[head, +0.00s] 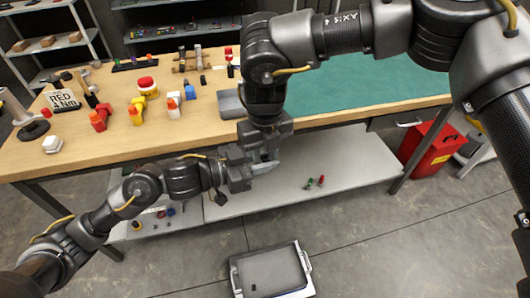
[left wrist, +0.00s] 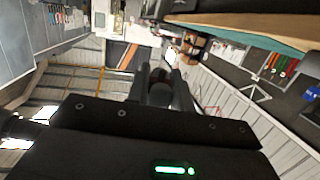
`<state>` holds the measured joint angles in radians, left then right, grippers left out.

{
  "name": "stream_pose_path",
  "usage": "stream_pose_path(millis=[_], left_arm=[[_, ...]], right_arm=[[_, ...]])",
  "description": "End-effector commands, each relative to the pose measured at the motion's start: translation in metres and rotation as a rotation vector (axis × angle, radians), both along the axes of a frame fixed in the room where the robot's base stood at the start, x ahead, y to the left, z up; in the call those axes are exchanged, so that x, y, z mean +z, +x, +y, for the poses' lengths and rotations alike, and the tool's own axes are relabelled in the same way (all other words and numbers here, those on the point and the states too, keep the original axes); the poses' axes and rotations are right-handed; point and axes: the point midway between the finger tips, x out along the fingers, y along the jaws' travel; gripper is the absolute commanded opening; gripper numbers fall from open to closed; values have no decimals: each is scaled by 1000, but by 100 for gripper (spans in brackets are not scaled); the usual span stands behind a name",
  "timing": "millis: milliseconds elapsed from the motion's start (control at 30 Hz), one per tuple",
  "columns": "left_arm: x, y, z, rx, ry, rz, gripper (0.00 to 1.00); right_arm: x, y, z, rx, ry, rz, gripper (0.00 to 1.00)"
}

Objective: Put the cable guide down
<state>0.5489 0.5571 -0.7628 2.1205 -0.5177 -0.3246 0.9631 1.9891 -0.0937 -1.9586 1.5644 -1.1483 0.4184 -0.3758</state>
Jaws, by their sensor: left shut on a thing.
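My left gripper (head: 268,165) reaches in from the left, in front of the bench's front edge and above the lower shelf. In the left wrist view its two dark fingers (left wrist: 161,82) are closed on a small dark piece, the cable guide (left wrist: 160,74), of which little shows. In the head view I cannot make the guide out against the fingers and the right arm. My right arm comes down from the upper right, its hand (head: 265,132) just above and behind the left gripper. Its fingertips are not clear, so its opening cannot be told.
The wooden bench (head: 60,152) carries bottles, a grey tray (head: 231,103) and a green mat (head: 370,82). The lower shelf (head: 340,165) holds small red and green items. A red bin (head: 432,145) stands right.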

Motion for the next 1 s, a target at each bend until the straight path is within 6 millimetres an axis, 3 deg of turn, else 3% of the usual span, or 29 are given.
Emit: stream_pose_path(millis=[33,200,333,367,533,833,1000], left_arm=[[0,0,0,0,0,0,2],[0,0,0,0,0,0,2],[0,0,0,0,0,0,2],[0,0,0,0,0,0,26],[0,0,0,0,0,0,48],[0,-1,2,1,0,0,48],[2,-10,20,1,3,1,48]], right_arm=[[0,0,0,0,0,0,22],[0,0,0,0,0,0,0],[0,0,0,0,0,0,0],[0,0,0,0,0,0,0],[0,0,0,0,0,0,0],[0,0,0,0,0,0,0],[0,0,0,0,0,0,0]])
